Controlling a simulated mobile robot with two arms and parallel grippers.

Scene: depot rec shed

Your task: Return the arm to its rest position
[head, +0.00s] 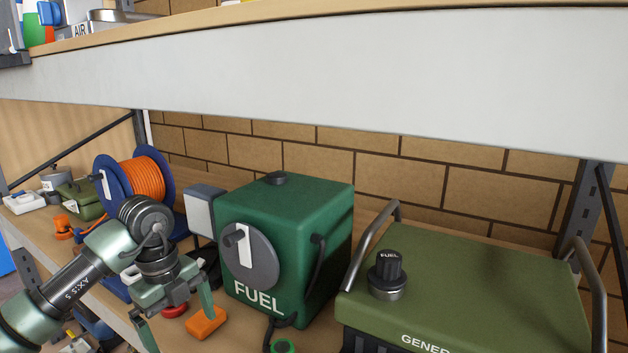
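My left arm comes in from the lower left. A red round item (174,311) and an orange block (206,322) show just behind and beside the fingers. The green FUEL box (288,225), with a grey round dial and white pointer on its front, stands to the right of the gripper. My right gripper is not in view.
A blue reel with orange cable (150,176) stands behind my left arm. An olive generator (470,290) with a black FUEL knob (389,267) and metal handles fills the lower right. An upper shelf (330,75) spans the view above. Small items crowd the left.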

